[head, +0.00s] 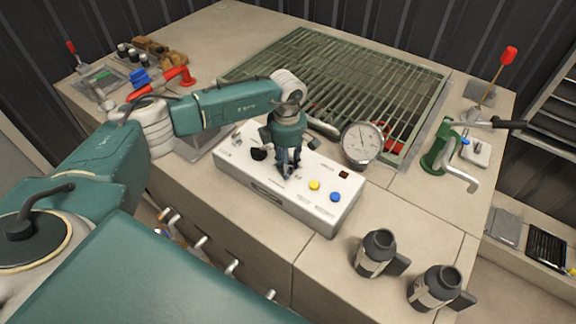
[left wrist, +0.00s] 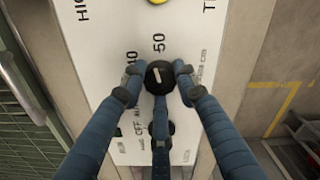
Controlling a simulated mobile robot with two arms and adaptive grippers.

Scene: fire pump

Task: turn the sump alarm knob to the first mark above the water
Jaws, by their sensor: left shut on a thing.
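The sump alarm knob (left wrist: 159,76) is black and round with a short white pointer bar, on a white control panel (head: 240,176). My left gripper (head: 287,172) comes down on the panel from above. In the left wrist view its blue fingers close around the knob from three sides. In the head view the gripper hides the knob. My right gripper is not in view.
A yellow button (head: 314,185) and a blue button (head: 335,197) sit right of the gripper, a black knob (head: 259,153) left. A round gauge (head: 362,142) stands behind the panel, near a green grating (head: 335,75). Two dark canisters (head: 376,253) stand at front right.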

